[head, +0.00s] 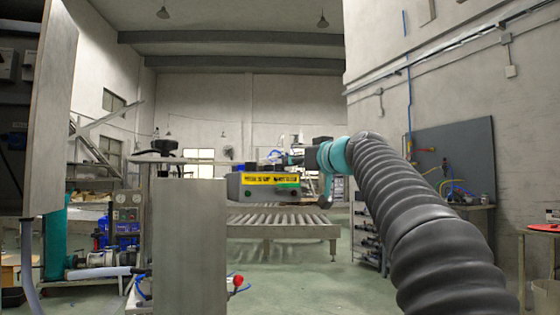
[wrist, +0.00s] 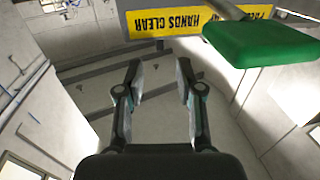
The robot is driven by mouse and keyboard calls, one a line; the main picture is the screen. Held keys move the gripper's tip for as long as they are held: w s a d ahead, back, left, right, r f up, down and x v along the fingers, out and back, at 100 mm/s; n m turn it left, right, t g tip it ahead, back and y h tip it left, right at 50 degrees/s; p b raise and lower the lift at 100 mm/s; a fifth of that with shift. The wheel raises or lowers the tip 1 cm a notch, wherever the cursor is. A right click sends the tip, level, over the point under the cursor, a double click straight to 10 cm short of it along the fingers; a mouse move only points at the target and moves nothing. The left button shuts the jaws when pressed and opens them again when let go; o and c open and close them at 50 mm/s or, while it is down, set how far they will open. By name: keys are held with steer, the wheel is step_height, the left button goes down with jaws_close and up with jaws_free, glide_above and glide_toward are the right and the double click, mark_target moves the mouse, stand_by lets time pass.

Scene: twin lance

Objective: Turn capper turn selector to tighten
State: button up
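The capper body (head: 236,186) is a grey box with a yellow warning label (head: 270,180) in the middle of the head view. Small dark knobs (head: 251,167) stand on its top. In the wrist view the label (wrist: 195,20) reads "HANDS CLEAR" upside down. I cannot tell for sure which part is the turn selector. My gripper (wrist: 159,72) is open and empty, its fingers apart below the label. In the head view it is small and partly hidden at the capper's upper right.
A dark board (head: 455,160) hangs over a bench at right. The floor at centre right is clear.

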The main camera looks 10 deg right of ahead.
mark_target(280, 164)
steer(key=p+x, duration=0.2)
steer(key=x, duration=0.6)
jaws_close()
